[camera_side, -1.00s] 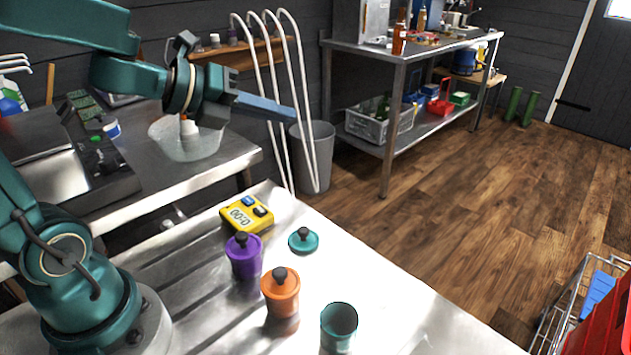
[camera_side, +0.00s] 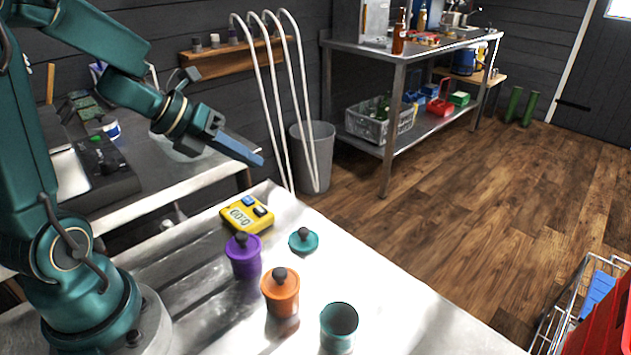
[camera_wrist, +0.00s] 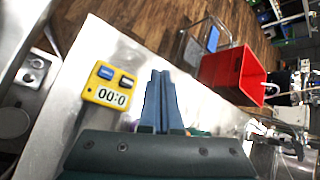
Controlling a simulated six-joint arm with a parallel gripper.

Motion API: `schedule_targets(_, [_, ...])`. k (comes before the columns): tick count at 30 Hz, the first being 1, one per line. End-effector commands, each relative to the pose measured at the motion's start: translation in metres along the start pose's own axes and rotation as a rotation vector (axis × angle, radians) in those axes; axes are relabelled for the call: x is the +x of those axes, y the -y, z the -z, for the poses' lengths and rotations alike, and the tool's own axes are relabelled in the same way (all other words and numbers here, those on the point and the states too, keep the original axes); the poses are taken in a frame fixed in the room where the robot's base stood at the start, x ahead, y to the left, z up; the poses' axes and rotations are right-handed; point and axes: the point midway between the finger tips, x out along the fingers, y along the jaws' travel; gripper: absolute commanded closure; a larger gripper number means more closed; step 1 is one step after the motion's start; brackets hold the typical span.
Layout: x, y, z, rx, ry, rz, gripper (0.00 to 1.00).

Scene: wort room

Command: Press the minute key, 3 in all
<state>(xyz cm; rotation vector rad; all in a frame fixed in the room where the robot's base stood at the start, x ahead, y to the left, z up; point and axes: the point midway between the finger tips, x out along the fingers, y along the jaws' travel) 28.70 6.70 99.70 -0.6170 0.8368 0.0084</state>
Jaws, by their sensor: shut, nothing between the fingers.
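A yellow timer (camera_side: 247,214) lies on the steel table, with a blue key (camera_side: 249,200), a dark key (camera_side: 261,211) and a display that seems to read 00:0, its end hard to make out. In the wrist view the timer (camera_wrist: 109,86) is left of my fingers, its blue key (camera_wrist: 106,73) and dark key (camera_wrist: 127,81) in view. Which key is the minute key I cannot read. My gripper (camera_side: 260,161) is shut and empty, fingers pointing down to the right, above the timer and apart from it. It also shows in the wrist view (camera_wrist: 160,76).
A purple lidded pot (camera_side: 244,258), an orange lidded pot (camera_side: 281,292), an open teal pot (camera_side: 339,326) and a teal lid (camera_side: 303,240) stand in front of the timer. White hoses (camera_side: 287,120) hang behind the table. A red crate (camera_wrist: 232,74) is beyond the table.

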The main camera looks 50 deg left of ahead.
Motion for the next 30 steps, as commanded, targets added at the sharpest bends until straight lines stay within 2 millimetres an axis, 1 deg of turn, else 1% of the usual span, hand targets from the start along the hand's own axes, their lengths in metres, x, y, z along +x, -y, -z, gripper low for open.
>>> schedule_targets(9, [0.028,-0.021,0.022,-0.009,-0.005,-0.003,1.0])
schedule_targets(15, [0.043,-0.032,0.033,-0.009,-0.004,-0.001,1.0])
schedule_targets(22, [0.053,-0.039,0.039,-0.004,0.0,-0.002,1.0])
schedule_targets(30, [0.055,-0.041,0.04,-0.001,0.002,-0.002,1.0])
